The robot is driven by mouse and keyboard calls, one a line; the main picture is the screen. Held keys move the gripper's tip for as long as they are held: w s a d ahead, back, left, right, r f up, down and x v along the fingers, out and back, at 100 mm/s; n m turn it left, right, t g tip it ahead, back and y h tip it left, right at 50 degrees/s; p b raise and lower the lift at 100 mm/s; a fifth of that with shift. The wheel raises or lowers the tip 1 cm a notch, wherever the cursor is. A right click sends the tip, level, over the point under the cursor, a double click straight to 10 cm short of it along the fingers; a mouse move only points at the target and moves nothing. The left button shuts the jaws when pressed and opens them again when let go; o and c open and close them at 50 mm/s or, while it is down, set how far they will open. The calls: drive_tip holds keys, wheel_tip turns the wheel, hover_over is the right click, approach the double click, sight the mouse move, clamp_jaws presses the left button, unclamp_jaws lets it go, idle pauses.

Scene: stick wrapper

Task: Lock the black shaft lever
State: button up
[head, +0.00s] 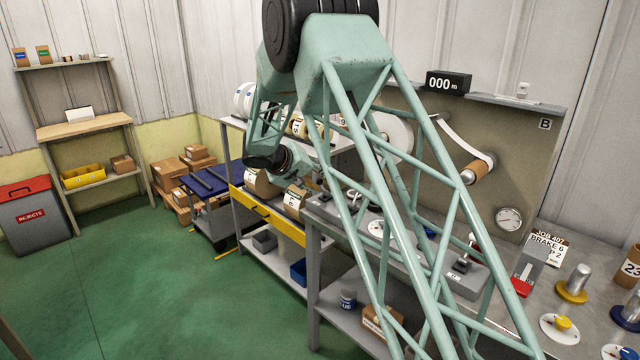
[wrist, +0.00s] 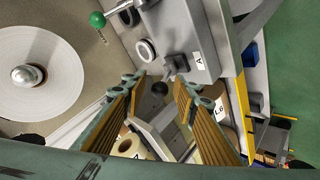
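In the wrist view, a small black ball knob (wrist: 159,88), which looks like the end of the black shaft lever, shows in the gap between my two fingers. How far it is from them is hard to tell, and its stem is mostly hidden. My gripper (wrist: 158,74) is open, with ribbed orange-brown pads on both fingers, and nothing is clamped in it. A grey box marked A (wrist: 188,45) is just beyond the fingertips. A lever with a green ball (wrist: 97,19) stands at upper left. In the head view my arm hides much of this area.
A large white roll (wrist: 35,72) is left in the wrist view. Cardboard rolls lie below the fingers. A blue-topped cart (head: 212,180) stands left of the yellow-edged bench; green floor is open.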

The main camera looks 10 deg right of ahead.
drive_tip(key=shift+a+r, duration=0.1)
drive_tip(key=shift+a, duration=0.1)
drive_tip(key=v, duration=1.1)
drive_tip(key=shift+s+r, duration=0.25)
drive_tip(key=shift+r, duration=0.05)
drive_tip(key=shift+a, duration=0.1)
drive_tip(key=s+d+r+g+y, duration=0.1)
drive_tip(key=s+d+r, duration=0.45)
drive_tip(key=s, duration=0.45)
drive_tip(key=s+d+r+m+g, duration=0.1)
drive_tip(key=s+d+r, duration=0.4)
drive_tip(key=s, duration=0.6)
drive_tip(key=s+d+r+g+y, duration=0.15)
drive_tip(key=s+d+r, duration=0.25)
drive_tip(key=s+d, duration=0.45)
drive_tip(key=s+a+y, duration=0.2)
drive_tip(key=s, duration=1.7)
drive_tip(key=s+a+f+y, duration=0.1)
drive_tip(key=s+y, duration=0.2)
drive_tip(key=s, duration=1.6)
drive_tip(key=shift+s+a+p, duration=0.25)
drive_tip(key=shift+a+p, duration=0.1)
drive_tip(key=shift+a, duration=0.05)
